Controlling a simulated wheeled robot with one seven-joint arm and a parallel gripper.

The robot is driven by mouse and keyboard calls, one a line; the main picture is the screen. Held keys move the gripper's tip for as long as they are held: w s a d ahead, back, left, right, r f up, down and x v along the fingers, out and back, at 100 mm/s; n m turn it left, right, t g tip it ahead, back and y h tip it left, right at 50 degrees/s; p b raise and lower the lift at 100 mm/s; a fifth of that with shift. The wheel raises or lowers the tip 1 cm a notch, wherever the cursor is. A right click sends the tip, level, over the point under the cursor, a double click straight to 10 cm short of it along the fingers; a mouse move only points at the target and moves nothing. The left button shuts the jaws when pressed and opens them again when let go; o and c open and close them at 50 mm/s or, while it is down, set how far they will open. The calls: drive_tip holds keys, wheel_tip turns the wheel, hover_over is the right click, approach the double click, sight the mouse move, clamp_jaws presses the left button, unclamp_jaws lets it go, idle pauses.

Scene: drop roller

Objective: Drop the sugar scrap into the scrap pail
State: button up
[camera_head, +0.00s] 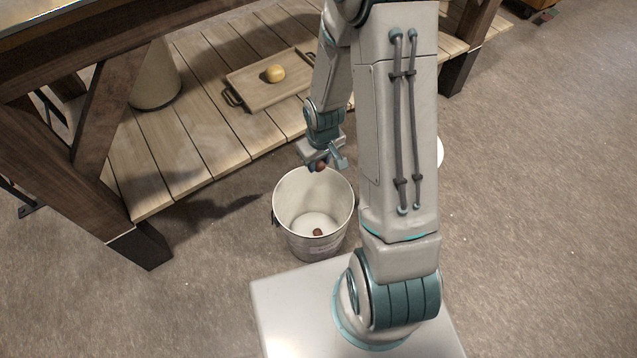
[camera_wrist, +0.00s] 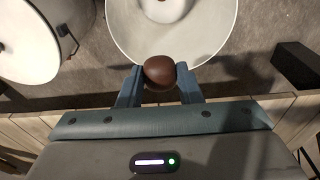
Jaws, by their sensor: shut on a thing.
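My gripper (camera_head: 320,163) is shut on a round, dark brown lump, the sugar scrap (camera_head: 319,167). The wrist view shows the scrap (camera_wrist: 159,72) pinched between both fingertips of my gripper (camera_wrist: 160,82). A whitish metal pail (camera_head: 283,210) stands on the floor below. In the head view the scrap is above the pail's far rim, apart from it. In the wrist view the scrap overlaps the near edge of the pail (camera_wrist: 125,35). I cannot read any label on the pail.
A second white round container (camera_wrist: 30,45) with a side handle stands beside the pail; my arm mostly hides it in the head view (camera_head: 440,153). A slatted shelf (camera_head: 215,140) holds a tray (camera_head: 245,95) with a yellow ball (camera_head: 274,73). A table leg (camera_head: 140,245) stands left.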

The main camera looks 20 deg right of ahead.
sight(319, 171)
drive_tip(key=f, duration=0.1)
drive_tip(key=f+b, duration=0.1)
drive_tip(key=f, duration=0.1)
drive_tip(key=f+b, duration=0.1)
drive_tip(key=shift+s+a+f, duration=0.15)
drive_tip(key=shift+s, duration=0.15)
wheel_tip(319, 171, down, 6)
drive_tip(key=b, duration=0.5)
drive_tip(key=shift+r, duration=0.25)
drive_tip(key=o, duration=1)
drive_tip(key=shift+o, duration=0.2)
drive_tip(key=r+p, duration=0.2)
drive_tip(key=r, duration=0.2)
drive_tip(key=s+r+p, duration=0.1)
drive_tip(key=r+p, duration=0.1)
drive_tip(key=r, duration=0.3)
drive_tip(key=r+p, duration=0.2)
drive_tip(key=r, duration=0.2)
drive_tip(key=shift+s+d+r+p, duration=0.2)
drive_tip(key=shift+s+r+p, duration=0.1)
drive_tip(key=shift+r, duration=0.1)
